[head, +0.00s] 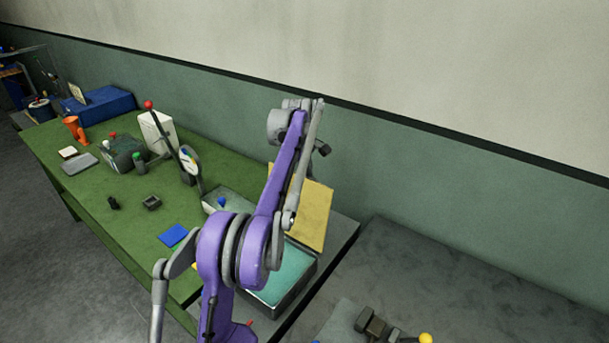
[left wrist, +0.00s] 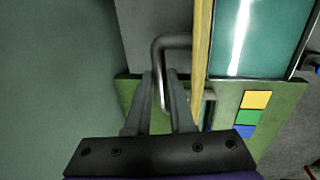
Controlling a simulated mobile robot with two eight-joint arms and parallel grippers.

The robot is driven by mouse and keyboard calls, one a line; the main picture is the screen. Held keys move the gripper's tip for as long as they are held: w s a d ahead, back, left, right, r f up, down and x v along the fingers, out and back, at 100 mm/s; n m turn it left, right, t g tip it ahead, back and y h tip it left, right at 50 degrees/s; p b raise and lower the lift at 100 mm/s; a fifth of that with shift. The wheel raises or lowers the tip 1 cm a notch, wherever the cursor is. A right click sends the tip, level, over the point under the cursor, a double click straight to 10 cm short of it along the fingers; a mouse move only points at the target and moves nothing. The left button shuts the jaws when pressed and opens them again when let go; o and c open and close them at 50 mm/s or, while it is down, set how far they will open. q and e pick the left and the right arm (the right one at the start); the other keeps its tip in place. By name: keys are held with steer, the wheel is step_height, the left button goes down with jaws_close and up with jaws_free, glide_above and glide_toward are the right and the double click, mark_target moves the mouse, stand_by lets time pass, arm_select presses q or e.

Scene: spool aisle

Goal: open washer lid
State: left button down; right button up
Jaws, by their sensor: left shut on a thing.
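The washer is a grey box with a teal basin (head: 287,272), and its yellow lid (head: 312,216) stands raised, roughly upright, at the wall side of the basin. In the left wrist view the lid (left wrist: 201,62) shows nearly edge-on, with the teal basin (left wrist: 250,38) to its right. A bent grey metal handle (left wrist: 172,40) sticks out from the lid's left side. My left gripper (left wrist: 162,88) is shut on this handle. In the head view my purple arm crosses in front of the washer and hides part of it. My right gripper is not in view.
The green bench (head: 117,227) holds a blue box (head: 98,107), an orange part (head: 75,129), a dial gauge (head: 189,160) and a blue square (head: 173,236). A grey table (head: 440,285) stands to the right, with a dark fixture (head: 376,326). The wall runs close behind the lid.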

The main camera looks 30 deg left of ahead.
arm_select(q)
steer(key=shift+w+d+f, duration=0.1)
steer(key=shift+w, duration=0.4)
steer(key=c, duration=1.2)
jaws_free()
steer(key=shift+o, duration=1)
steer(key=shift+w+f, duration=0.1)
steer(key=shift+w, duration=0.1)
steer(key=shift+o, duration=1)
steer(key=shift+w+f, duration=0.2)
steer(key=shift+w, duration=0.25)
steer(key=shift+s+r, duration=0.15)
steer(key=shift+s, duration=0.15)
step_height(320, 180, up, 10)
steer(key=s, duration=0.2)
steer(key=shift+s+r, duration=0.15)
steer(key=shift+r, duration=0.1)
